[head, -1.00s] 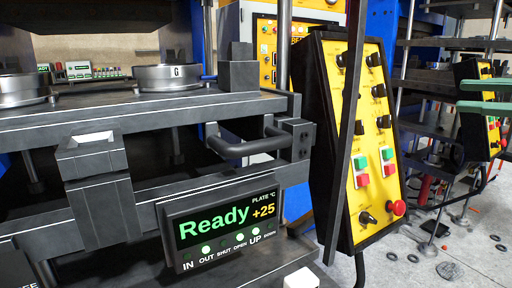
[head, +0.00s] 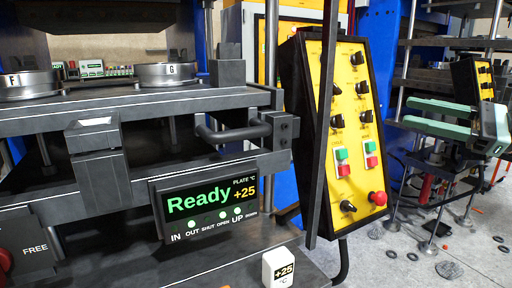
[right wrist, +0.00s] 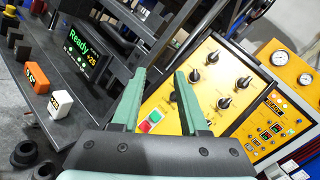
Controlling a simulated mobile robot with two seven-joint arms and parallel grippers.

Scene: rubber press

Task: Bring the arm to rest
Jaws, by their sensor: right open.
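My right gripper (head: 408,113) is at the right of the head view, raised in the air to the right of the yellow control panel. Its two green fingers point left and stand apart with nothing between them. In the right wrist view the same gripper (right wrist: 161,78) is open and empty, with the yellow panel (right wrist: 205,95) beyond its fingers. My left gripper is in neither view.
The press frame has a curved black handle (head: 232,132) and a display (head: 208,203) reading "Ready +25". The yellow panel (head: 352,100) bears knobs and a red button. A white "+25" block (head: 280,268) stands below. Flat rings lie on the floor at right.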

